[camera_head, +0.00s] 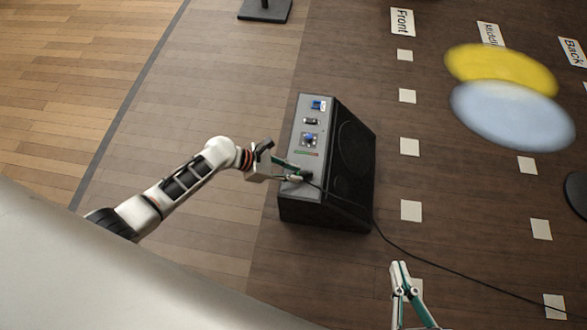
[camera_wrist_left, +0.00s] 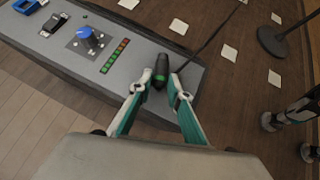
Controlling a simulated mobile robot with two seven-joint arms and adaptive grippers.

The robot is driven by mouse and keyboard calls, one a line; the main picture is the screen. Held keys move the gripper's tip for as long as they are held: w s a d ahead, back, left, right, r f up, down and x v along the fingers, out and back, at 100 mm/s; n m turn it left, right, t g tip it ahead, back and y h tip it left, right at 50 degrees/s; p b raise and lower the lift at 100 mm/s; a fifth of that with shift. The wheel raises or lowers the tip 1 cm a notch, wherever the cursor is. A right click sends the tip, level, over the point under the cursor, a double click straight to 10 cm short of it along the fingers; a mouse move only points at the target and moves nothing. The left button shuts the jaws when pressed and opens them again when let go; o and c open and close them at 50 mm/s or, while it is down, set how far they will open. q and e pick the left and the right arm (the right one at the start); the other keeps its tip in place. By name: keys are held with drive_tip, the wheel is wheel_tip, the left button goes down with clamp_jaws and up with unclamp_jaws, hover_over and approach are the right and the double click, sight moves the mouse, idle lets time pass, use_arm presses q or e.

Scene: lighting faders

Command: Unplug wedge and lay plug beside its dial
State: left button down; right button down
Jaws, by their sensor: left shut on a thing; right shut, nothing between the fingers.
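The black wedge (camera_head: 355,150) stands on the floor with a grey control panel (camera_head: 298,165) on its left side. A blue dial (camera_head: 309,140) sits on the panel; it also shows in the left wrist view (camera_wrist_left: 88,40). The plug (camera_wrist_left: 161,70) is black with a green ring and trails a black cable. My left gripper (camera_head: 300,177) is at the panel's near end, shut on the plug, with a finger on each side of it. I cannot tell whether the plug is seated in its socket. My right gripper (camera_head: 400,265) is shut and empty, off the wedge's near right side.
A red and green light strip (camera_wrist_left: 115,56) lies between dial and plug. A black switch (camera_head: 311,121) and a blue part (camera_head: 318,105) are farther along the panel. The cable (camera_head: 420,256) runs right across the floor, past white squares (camera_head: 411,210). A stand base (camera_head: 265,10) is at the back.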

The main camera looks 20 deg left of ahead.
idle(0.3)
use_arm(q)
drive_tip(key=c, duration=1.8)
unclamp_jaws()
drive_tip(key=shift+f, duration=0.1)
drive_tip(key=shift+a, duration=0.1)
drive_tip(key=v, duration=1.2)
